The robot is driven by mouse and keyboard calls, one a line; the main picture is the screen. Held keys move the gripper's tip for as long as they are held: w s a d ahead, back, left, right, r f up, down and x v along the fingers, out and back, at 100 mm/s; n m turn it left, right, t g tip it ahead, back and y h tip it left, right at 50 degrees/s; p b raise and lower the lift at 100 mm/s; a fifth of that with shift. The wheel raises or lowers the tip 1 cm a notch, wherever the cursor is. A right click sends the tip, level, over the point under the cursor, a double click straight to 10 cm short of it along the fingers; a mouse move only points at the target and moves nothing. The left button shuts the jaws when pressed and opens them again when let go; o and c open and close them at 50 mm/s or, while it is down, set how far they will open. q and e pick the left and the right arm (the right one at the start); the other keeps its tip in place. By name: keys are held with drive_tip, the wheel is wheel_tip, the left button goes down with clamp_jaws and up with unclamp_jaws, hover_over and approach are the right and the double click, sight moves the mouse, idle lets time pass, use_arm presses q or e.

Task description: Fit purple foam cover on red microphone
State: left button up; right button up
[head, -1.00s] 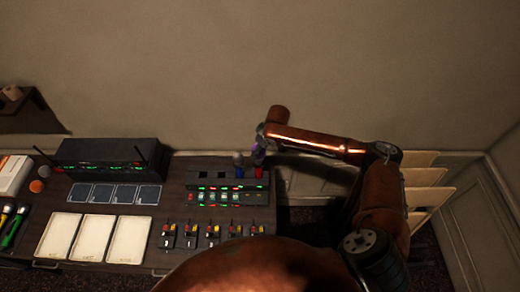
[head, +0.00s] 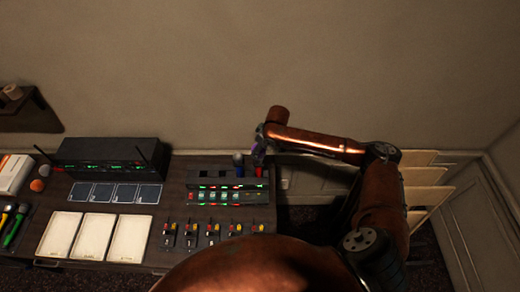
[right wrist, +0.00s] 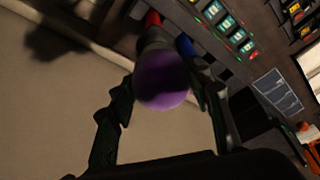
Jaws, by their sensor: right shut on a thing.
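The purple foam cover (right wrist: 163,80) sits between the fingers of my right gripper (right wrist: 164,92) in the right wrist view, and the gripper is shut on it. In the head view the right gripper (head: 259,150) is above the red microphone (head: 258,172), which stands at the right of the rack's back row. In the right wrist view the red body (right wrist: 152,20) and a grey part are directly behind the cover. The cover overlaps the grey part there; I cannot tell whether it is around the head or only in front of it. My left gripper is not in view.
A blue microphone (head: 238,170) stands close on the left of the red one; its body shows in the right wrist view (right wrist: 187,45). The lit rack (head: 225,196), sliders (head: 210,232) and a black receiver (head: 108,152) occupy the desk. Wall lies behind.

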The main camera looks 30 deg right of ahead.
drive_tip(key=shift+f+b, duration=0.6)
drive_tip(key=shift+f, duration=1.9)
drive_tip(key=o, duration=0.8)
drive_tip(key=shift+o, duration=0.3)
drive_tip(key=o, duration=0.4)
